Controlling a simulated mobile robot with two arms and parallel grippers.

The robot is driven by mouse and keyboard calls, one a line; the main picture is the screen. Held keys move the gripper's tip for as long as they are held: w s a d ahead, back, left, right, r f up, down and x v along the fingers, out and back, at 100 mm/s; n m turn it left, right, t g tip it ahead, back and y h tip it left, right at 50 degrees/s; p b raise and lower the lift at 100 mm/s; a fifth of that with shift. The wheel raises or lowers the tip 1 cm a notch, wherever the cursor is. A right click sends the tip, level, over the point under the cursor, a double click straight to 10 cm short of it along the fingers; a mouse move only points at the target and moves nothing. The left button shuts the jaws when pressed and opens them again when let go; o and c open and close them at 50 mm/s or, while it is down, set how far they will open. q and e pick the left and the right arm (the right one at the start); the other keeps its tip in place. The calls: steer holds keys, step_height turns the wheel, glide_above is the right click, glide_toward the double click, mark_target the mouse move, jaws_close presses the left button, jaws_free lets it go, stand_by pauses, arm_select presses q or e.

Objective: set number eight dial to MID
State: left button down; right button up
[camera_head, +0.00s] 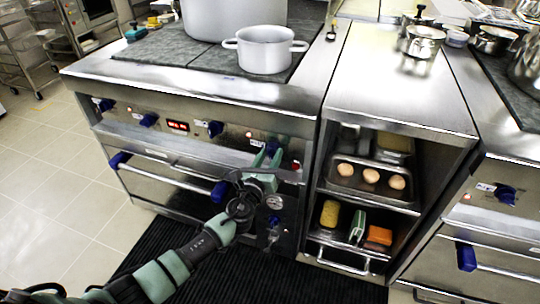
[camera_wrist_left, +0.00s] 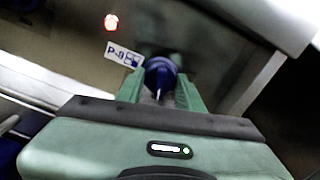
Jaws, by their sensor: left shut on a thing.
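The blue dial (camera_wrist_left: 160,72) shows in the left wrist view, between the green fingers of my left gripper (camera_wrist_left: 160,92). A white label (camera_wrist_left: 123,55) beside it seems to read P-8, though it is slightly blurred. In the head view my left gripper (camera_head: 268,163) is at the right end of the steel stove front (camera_head: 180,108), shut on this dial. The gripper hides most of the dial there. The dial's setting marks are too blurred to read. My right gripper is not in view.
A red light (camera_wrist_left: 111,22) glows above the label. Other blue dials (camera_head: 215,128) line the stove front. A white pot (camera_head: 264,50) stands on the stove. An open shelf with eggs (camera_head: 371,176) is to the right.

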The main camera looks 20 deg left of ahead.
arm_select(q)
steer(key=shift+f, duration=0.1)
steer(key=c, duration=0.9)
jaws_free()
steer(key=shift+s, duration=0.2)
steer(key=s+p, duration=0.1)
steer(key=s, duration=0.6)
steer(key=shift+s, duration=0.25)
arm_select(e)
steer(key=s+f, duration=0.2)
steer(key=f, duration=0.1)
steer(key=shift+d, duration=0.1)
arm_select(q)
steer(key=shift+a, duration=0.15)
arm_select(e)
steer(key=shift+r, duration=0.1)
